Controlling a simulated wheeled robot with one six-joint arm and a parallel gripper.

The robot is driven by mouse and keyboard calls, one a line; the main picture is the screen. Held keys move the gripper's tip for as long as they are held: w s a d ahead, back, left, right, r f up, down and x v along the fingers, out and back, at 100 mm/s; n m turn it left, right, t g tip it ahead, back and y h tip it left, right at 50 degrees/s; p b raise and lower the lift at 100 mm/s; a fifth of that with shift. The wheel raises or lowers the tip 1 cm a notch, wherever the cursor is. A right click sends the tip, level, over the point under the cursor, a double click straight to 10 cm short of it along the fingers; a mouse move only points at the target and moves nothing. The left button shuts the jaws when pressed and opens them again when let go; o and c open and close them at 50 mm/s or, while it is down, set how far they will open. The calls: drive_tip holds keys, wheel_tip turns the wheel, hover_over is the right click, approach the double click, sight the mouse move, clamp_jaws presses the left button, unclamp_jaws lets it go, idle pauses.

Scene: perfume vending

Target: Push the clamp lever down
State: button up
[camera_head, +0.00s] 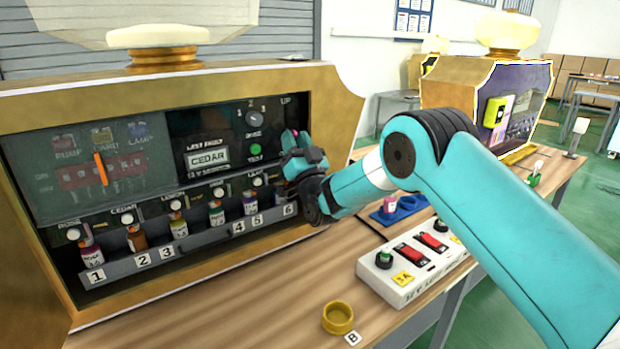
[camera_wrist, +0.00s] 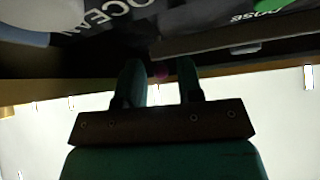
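My gripper (camera_head: 299,143) is at the right end of the machine's front panel, above the slot labelled 6. In the wrist view my gripper (camera_wrist: 160,72) has its two fingers apart with a clear gap. A pink spot (camera_head: 296,133) also shows at the gripper's tip in the head view. It may be the end of the clamp lever; the rest of the lever is hidden or too dark to make out.
The gold machine frame (camera_head: 345,115) stands close right of my gripper. Below is a numbered rack (camera_head: 185,245) with several small bottles. A white switch box (camera_head: 412,262), a blue tray (camera_head: 402,208) and a yellow ring (camera_head: 338,318) are on the wooden table. A second machine (camera_head: 490,100) stands behind.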

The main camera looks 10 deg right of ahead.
drive_tip(key=b+v, duration=0.4)
drive_tip(key=v, duration=1.2)
drive_tip(key=shift+s+f, duration=0.2)
drive_tip(key=shift+s, duration=0.05)
drive_tip(key=shift+d, duration=0.15)
